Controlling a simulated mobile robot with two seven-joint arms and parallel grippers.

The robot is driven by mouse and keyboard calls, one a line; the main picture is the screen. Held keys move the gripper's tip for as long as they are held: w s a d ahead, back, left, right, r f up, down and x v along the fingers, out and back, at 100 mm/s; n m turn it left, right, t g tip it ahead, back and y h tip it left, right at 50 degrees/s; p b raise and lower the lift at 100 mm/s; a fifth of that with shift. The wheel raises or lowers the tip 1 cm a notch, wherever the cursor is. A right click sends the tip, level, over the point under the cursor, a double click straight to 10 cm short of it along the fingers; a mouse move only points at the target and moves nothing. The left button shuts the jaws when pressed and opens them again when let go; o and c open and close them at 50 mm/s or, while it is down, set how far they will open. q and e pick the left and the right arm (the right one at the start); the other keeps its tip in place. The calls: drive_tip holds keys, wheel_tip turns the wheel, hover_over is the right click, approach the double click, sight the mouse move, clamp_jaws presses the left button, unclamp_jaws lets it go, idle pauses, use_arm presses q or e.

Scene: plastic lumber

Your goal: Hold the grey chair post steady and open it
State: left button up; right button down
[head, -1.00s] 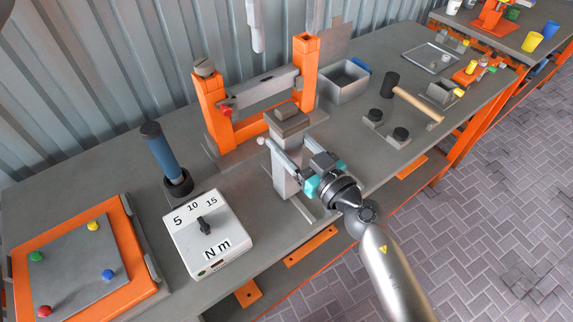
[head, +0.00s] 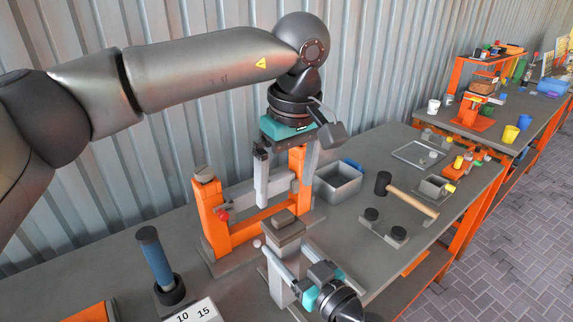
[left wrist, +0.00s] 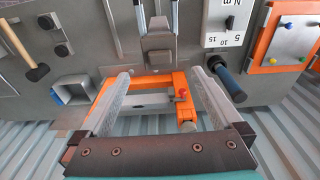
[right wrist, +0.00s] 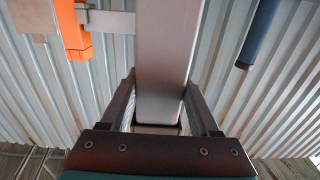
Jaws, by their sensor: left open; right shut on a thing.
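The grey chair post (head: 281,292) stands upright on the bench, with a darker grey block-like top (head: 284,226). My right gripper (head: 277,260) is shut on the post's sides below the top. In the right wrist view the post (right wrist: 165,55) rises between its fingers. My left gripper (head: 285,192) points down, open and empty, above and behind the post, near the orange frame. In the left wrist view its fingers (left wrist: 160,78) are spread wide, with the post top (left wrist: 158,45) beyond them, not touched.
An orange frame with a grey crossbar (head: 270,190) stands close behind the post. A blue-handled tool (head: 155,256) and a white torque box (head: 198,312) are at the left. A grey bin (head: 338,182), a mallet (head: 405,195) and black knobs (head: 384,223) lie at the right.

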sight(283, 216)
use_arm(q)
drive_tip(key=f, duration=0.6)
drive_tip(key=w+f, duration=0.1)
drive_tip(key=f, duration=0.1)
drive_tip(key=shift+a+f, duration=0.35)
drive_tip(key=shift+f, duration=0.05)
drive_tip(key=shift+c, duration=0.2)
drive_tip(key=shift+r, duration=0.1)
drive_tip(key=c, duration=1.4)
drive_tip(key=shift+r, duration=0.15)
drive_tip(key=shift+r, duration=1)
drive_tip(key=shift+r, duration=2)
use_arm(e)
drive_tip(key=shift+c, duration=0.2)
unclamp_jaws()
